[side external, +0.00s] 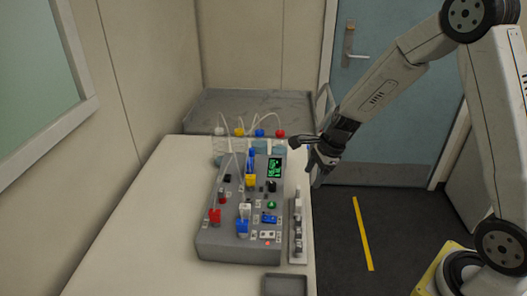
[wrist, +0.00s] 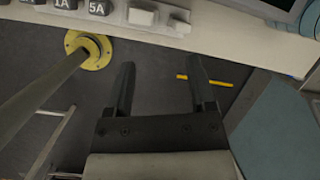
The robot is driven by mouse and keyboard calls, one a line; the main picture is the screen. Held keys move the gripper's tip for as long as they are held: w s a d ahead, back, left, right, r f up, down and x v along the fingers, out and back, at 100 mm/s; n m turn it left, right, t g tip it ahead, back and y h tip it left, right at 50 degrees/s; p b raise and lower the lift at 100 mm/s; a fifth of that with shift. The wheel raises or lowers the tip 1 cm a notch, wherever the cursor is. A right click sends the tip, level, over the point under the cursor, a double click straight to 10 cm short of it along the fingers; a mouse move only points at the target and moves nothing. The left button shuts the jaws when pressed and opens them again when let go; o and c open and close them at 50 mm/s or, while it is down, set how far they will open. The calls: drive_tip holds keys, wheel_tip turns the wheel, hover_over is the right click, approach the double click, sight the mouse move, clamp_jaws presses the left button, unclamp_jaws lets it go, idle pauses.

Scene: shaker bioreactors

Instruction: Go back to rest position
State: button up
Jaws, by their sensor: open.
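My gripper (side external: 314,152) is in the side external view, at the right edge of the table, beside the control box and above the floor. In the wrist view my gripper (wrist: 158,85) has its two dark fingers spread apart, with only the dark floor between them. It is open and empty. The grey control box (side external: 225,245) stands on the table with coloured connectors, switches and a small green screen (side external: 274,168). Clear bottles with white, yellow, blue and red caps (side external: 248,145) stand behind it, with thin tubes running from them.
A narrow strip with small parts (side external: 298,225) lies along the right edge of the white table (side external: 130,235). A dark tray (side external: 286,285) is at the front. A grey metal cart (side external: 290,101) stands behind.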

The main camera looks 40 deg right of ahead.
drive_tip(key=s+a+r+n+h, duration=0.1)
drive_tip(key=s+a+r+n, duration=0.1)
drive_tip(key=s+n, duration=0.5)
drive_tip(key=s+a+r+n+h, duration=0.1)
drive_tip(key=s+n, duration=0.6)
drive_tip(key=n, duration=0.8)
drive_tip(key=shift+a+r+n+h, duration=0.35)
drive_tip(key=shift+a+r, duration=0.2)
drive_tip(key=shift+a, duration=0.65)
